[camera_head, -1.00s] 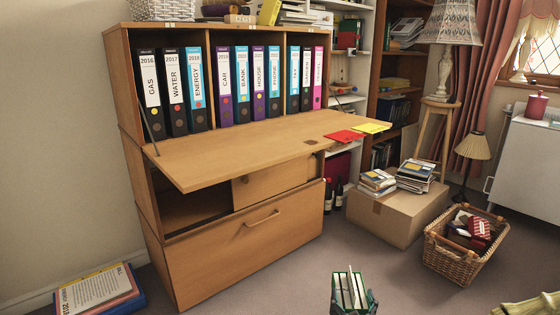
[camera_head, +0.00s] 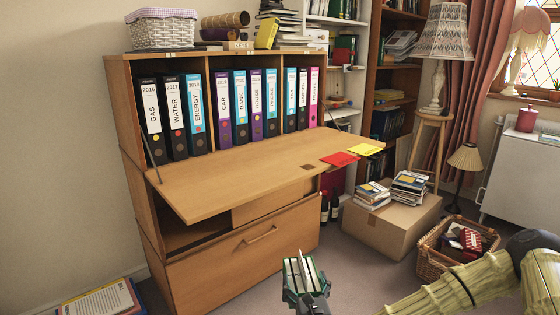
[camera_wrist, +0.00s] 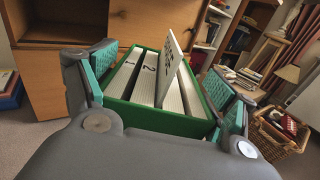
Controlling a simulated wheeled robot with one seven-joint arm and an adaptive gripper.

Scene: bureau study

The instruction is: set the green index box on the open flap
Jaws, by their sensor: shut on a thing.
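The green index box (camera_wrist: 158,121) holds several white divider cards, one of them sticking up. My gripper (camera_wrist: 156,92) is shut on the box, with a finger pad at each side of it. In the head view the box (camera_head: 304,275) and my gripper (camera_head: 305,287) are at the bottom centre, in front of the bureau and lower in the picture than the flap. The open flap (camera_head: 230,178) of the wooden bureau lies level and is mostly bare. A red card (camera_head: 339,159) and a yellow card (camera_head: 364,150) lie at its right end.
Several labelled binders (camera_head: 239,105) stand in the bureau behind the flap. A cardboard box (camera_head: 392,226) with books on it, a wicker basket (camera_head: 430,262) and a stool with a lamp (camera_head: 437,110) stand at the right. Books (camera_head: 100,301) lie on the floor at the left.

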